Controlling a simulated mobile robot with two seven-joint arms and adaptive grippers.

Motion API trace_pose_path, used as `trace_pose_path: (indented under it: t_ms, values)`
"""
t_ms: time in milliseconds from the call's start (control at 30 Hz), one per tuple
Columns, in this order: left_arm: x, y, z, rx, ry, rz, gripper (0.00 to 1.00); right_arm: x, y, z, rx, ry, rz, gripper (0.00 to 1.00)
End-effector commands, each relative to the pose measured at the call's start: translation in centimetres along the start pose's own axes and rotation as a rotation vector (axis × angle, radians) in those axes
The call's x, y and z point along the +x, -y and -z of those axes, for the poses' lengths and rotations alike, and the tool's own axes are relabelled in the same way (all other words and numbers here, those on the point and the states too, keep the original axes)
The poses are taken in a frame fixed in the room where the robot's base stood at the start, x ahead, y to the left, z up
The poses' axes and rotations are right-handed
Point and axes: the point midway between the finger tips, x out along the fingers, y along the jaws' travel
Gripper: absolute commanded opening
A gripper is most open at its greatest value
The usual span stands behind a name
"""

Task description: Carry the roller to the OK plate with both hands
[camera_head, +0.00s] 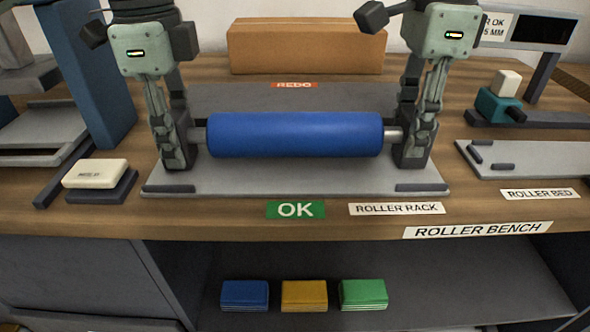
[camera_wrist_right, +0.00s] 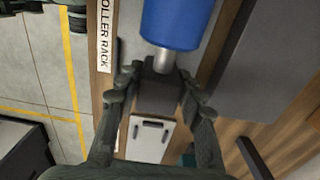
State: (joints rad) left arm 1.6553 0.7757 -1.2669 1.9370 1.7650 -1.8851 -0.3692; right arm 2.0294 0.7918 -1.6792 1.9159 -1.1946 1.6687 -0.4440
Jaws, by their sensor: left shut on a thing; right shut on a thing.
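The blue roller (camera_head: 295,134) lies level across the bench, with a short metal shaft at each end. It is over the light grey plate (camera_head: 300,181) behind the green OK label (camera_head: 295,209). I cannot tell whether it touches the plate. My left gripper (camera_head: 180,148) is shut on the roller's left end, and my right gripper (camera_head: 411,148) is shut on its right end. In the right wrist view, the roller (camera_wrist_right: 178,22) has its shaft running to a dark end block (camera_wrist_right: 157,92) between my right gripper's fingers.
A darker plate with a REDO label (camera_head: 295,85) and a cardboard box (camera_head: 306,47) are behind. A cream block (camera_head: 95,173) sits at left; the roller bed plate (camera_head: 530,160) is at right. Several coloured stacks (camera_head: 304,296) lie on the shelf below.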

Motion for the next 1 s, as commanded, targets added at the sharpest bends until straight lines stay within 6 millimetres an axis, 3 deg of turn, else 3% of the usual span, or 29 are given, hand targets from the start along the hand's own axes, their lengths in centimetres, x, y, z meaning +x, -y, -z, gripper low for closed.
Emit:
trace_pose_path:
  t_ms: [33, 67, 200, 567, 767, 1000]
  values:
    - [0.7, 0.0, 0.1, 0.001, -0.002, 0.002, 0.0, 0.7, 0.0, -0.1, 0.0, 0.002, 0.002, 0.0]
    - [0.2, 0.0, 0.1, 0.001, -0.002, 0.001, 0.41, 0.2, 0.0, 0.0, 0.0, 0.001, 0.001, 0.41]
    - [0.2, 0.0, 0.0, 0.001, -0.001, 0.0, 0.58, 0.2, 0.0, 0.0, 0.0, 0.001, 0.0, 0.58]
    - [-0.2, 0.0, 0.0, 0.0, -0.001, 0.001, 0.58, 0.2, 0.0, 0.0, 0.0, 0.0, 0.0, 0.58]
    - [-3.4, 0.1, 0.1, 0.0, -0.002, 0.003, 0.58, 0.2, 0.0, 0.0, 0.0, 0.0, 0.0, 0.58]
    - [-8.6, 0.1, 0.0, -0.001, 0.001, 0.006, 0.58, 0.2, 0.0, 0.0, 0.0, 0.0, 0.0, 0.58]
